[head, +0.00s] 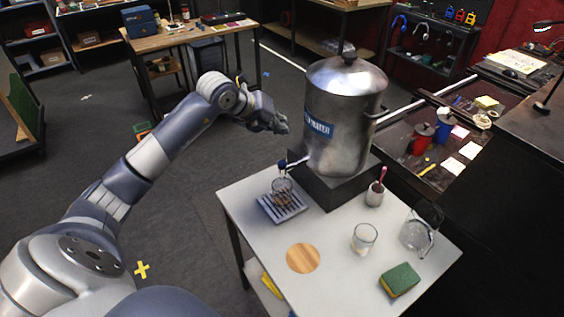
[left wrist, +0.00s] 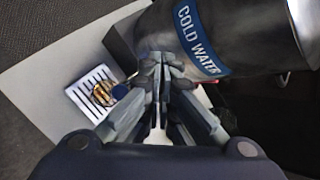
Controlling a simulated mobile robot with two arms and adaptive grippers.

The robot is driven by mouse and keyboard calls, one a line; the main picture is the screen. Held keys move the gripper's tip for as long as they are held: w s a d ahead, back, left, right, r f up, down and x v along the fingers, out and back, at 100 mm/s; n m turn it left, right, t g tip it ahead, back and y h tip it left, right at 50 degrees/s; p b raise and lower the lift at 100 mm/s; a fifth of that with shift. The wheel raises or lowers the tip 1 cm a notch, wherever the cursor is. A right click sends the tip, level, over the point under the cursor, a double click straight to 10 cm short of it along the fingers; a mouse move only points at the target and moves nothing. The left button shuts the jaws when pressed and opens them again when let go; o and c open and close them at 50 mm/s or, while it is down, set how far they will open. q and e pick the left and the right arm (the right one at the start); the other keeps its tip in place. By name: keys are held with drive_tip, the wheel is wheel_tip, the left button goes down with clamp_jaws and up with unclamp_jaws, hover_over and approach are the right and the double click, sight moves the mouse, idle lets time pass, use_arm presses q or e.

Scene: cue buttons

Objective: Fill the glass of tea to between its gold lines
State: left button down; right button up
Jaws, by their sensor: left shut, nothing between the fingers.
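A small glass with amber tea (head: 282,190) stands on the slatted drip tray (head: 269,208), under the spout of a large metal urn (head: 340,110). The urn has a blue label that reads "COLD WATER" in the left wrist view (left wrist: 195,38). The glass also shows in the left wrist view (left wrist: 104,92), partly hidden. The gold lines are too small to make out. The spout tap (head: 287,163) has a dark blue handle. My left gripper (head: 280,124) is shut and empty, in the air left of the urn, above the tap. My right gripper is not in view.
The urn stands on a dark block (head: 330,184) on a white table. A round wooden coaster (head: 303,258), a clear glass (head: 364,238), a glass jug (head: 418,234), a metal cup with a pink-handled utensil (head: 375,193) and a green-yellow sponge (head: 400,280) stand on the table.

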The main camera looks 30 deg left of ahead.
use_arm(q)
drive_tip(key=shift+a, duration=0.15)
drive_tip(key=b, duration=0.5)
hover_over(279, 162)
wheel_tip(279, 162, down, 8)
drive_tip(key=shift+w+r, duration=0.15)
drive_tip(key=shift+f+b, duration=0.35)
drive_tip(key=shift+f, duration=0.25)
idle(0.8)
drive_tip(key=shift+f+b, duration=0.35)
drive_tip(key=shift+b, duration=0.1)
drive_tip(key=shift+f+b, duration=0.55)
drive_tip(key=shift+f, duration=0.1)
idle(0.6)
drive_tip(key=shift+r, duration=0.1)
idle(2.0)
drive_tip(key=shift+r+p, duration=0.55)
drive_tip(key=shift+r, duration=0.4)
drive_tip(key=shift+r, duration=0.1)
